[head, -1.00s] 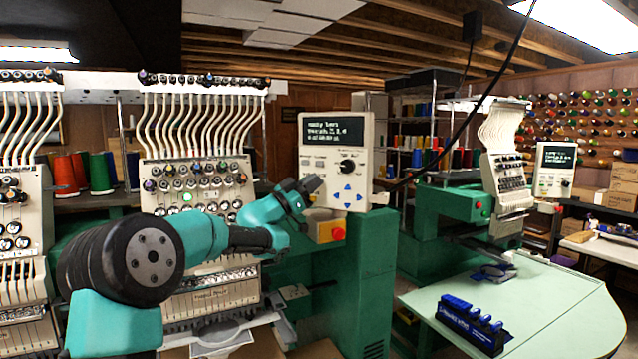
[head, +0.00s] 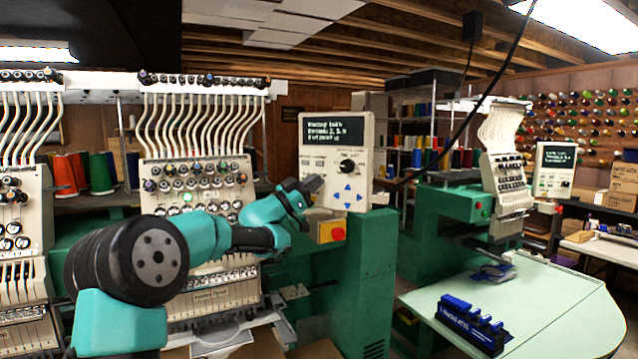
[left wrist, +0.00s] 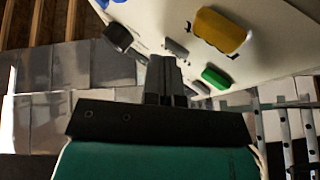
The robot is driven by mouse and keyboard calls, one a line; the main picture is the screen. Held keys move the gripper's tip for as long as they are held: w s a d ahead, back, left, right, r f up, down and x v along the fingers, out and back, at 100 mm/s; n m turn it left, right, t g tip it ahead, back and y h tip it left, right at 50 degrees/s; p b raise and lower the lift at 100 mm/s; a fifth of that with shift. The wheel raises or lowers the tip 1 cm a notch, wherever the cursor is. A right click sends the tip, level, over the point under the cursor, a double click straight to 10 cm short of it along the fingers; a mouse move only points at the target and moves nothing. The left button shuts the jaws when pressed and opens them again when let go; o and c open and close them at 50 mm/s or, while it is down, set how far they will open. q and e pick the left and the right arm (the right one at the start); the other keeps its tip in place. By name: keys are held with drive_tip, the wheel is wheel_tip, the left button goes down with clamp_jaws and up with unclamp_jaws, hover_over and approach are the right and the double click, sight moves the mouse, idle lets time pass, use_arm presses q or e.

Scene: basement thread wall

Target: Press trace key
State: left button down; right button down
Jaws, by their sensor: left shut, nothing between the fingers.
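The control panel (head: 352,132) is a cream box with a dark text screen (head: 331,130), a black knob (head: 347,166) and blue arrow keys (head: 348,197). My left gripper (head: 315,183) is shut and empty in front of the panel's lower left part and covers some of its keys. In the left wrist view the closed fingers (left wrist: 165,62) point at the panel face (left wrist: 265,60), close to small grey keys (left wrist: 176,48). A green key (left wrist: 215,77) and a yellow button (left wrist: 221,30) are to their right. I cannot read which key is trace, or tell whether the fingertips touch one. My right gripper is out of view.
A yellow box with a red button (head: 331,232) sits just below the panel. The embroidery head (head: 200,190) with its thread tubes stands to the left. A pale green table (head: 540,310) with a blue rack (head: 470,322) is at right.

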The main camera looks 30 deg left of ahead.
use_arm(q)
drive_tip(key=shift+s, duration=0.9)
